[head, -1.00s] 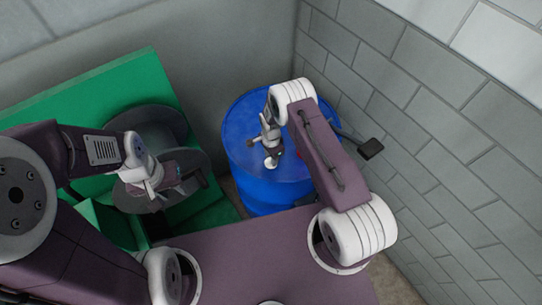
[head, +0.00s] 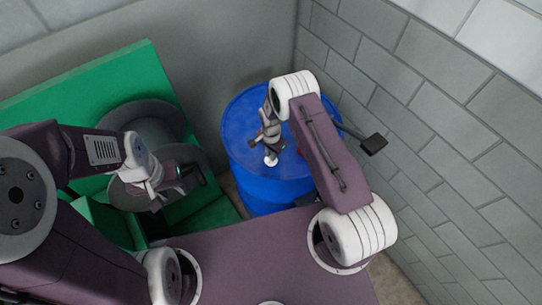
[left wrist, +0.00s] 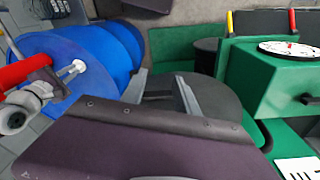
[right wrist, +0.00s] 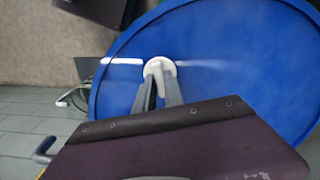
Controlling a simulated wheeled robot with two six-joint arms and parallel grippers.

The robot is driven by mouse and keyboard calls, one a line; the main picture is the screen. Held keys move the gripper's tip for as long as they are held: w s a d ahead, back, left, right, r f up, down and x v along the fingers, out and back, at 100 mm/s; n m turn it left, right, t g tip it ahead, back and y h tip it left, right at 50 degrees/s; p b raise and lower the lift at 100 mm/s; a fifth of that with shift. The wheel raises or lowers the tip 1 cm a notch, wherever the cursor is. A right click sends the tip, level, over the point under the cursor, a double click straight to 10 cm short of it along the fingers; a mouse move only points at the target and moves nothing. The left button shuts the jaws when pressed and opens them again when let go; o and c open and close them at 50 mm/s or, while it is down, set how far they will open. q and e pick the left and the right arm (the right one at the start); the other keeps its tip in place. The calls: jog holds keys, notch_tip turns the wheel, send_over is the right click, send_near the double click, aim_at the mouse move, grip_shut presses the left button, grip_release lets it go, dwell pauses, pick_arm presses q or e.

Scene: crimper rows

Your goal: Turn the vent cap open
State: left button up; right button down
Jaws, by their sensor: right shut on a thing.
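The blue drum (head: 240,130) stands in the corner, its round top facing up. The vent cap (head: 271,160) is a small white piece on the drum top; it shows closer in the right wrist view (right wrist: 160,66). My right gripper (right wrist: 159,78) has both fingertips at the cap and is shut on it, hiding part of it. How far the cap is turned cannot be told. My left gripper (left wrist: 162,80) is open and empty, away from the drum, in front of the green machine; it also shows in the head view (head: 196,176).
A green machine (head: 110,75) with grey discs (head: 150,125) stands left of the drum. A block wall (head: 430,110) rises close on the right. A red part (left wrist: 25,70) shows near the drum in the left wrist view.

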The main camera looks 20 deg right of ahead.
jog(key=n+b, duration=0.2)
jog(key=n, duration=0.1)
jog(key=shift+w+f+n, duration=0.1)
jog(key=shift+f+n, duration=0.05)
jog(key=shift+n, duration=0.25)
jog(key=n+b, duration=0.2)
jog(key=n, duration=0.1)
jog(key=shift+n, duration=0.3)
jog(key=n+b, duration=0.1)
jog(key=n, duration=0.2)
jog(key=shift+n+b, duration=0.3)
jog(key=shift+b, duration=0.1)
jog(key=shift+r+n+b, duration=0.2)
jog(key=shift+n+b, duration=0.35)
jog(key=shift+n, duration=1.35)
jog(key=c, duration=1.4)
grip_release()
jog(key=shift+c, duration=0.2)
